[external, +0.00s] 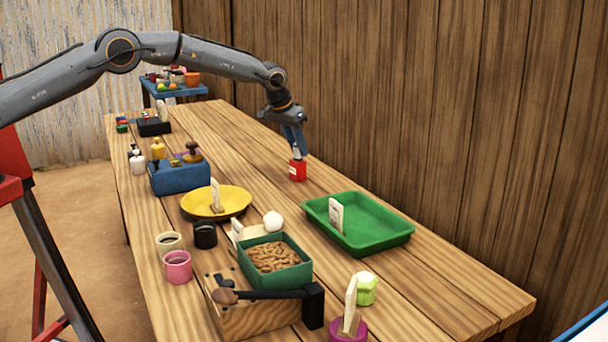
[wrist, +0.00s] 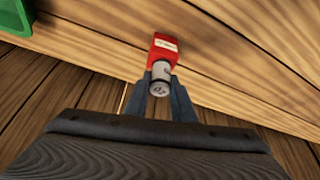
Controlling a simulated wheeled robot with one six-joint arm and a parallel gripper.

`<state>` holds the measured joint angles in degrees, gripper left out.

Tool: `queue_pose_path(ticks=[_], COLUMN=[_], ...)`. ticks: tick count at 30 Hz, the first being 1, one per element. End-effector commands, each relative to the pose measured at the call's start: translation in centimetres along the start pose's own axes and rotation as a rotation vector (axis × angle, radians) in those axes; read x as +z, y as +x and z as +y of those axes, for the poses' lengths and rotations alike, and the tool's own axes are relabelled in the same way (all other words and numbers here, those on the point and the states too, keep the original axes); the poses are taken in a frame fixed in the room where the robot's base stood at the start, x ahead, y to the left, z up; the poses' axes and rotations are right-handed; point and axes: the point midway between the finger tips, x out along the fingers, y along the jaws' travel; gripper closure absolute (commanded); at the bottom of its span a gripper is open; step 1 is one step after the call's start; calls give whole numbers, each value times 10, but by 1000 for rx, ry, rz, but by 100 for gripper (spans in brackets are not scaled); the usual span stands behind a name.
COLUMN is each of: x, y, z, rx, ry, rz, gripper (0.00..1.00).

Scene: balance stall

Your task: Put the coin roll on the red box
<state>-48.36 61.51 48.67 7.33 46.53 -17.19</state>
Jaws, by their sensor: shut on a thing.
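The coin roll is a small pale grey cylinder. It shows in the wrist view (wrist: 161,75) between the two fingers of my gripper (wrist: 160,84), which is shut on it. The red box (external: 297,172) has a white label and stands on the table towards the wall side. In the wrist view the red box (wrist: 165,44) lies right beyond the far end of the coin roll. In the external view my gripper (external: 297,148) points down just over the red box. I cannot tell whether the coin roll touches the box.
A green tray (external: 398,240) stands to the right, nearer the camera. A yellow plate (external: 238,203) and a blue block with weights (external: 180,179) stand to the left. A green tub of brown pieces (external: 273,279) is at the front. Bare table surrounds the red box.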

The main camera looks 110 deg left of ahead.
Motion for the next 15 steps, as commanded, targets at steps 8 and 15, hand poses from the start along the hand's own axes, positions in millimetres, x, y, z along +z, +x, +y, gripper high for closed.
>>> queue_pose_path(ticks=[8,15], x=[0,1], y=[1,2], z=[0,0], rx=[0,0], ry=[0,0], rz=[2,0], gripper=[100,59])
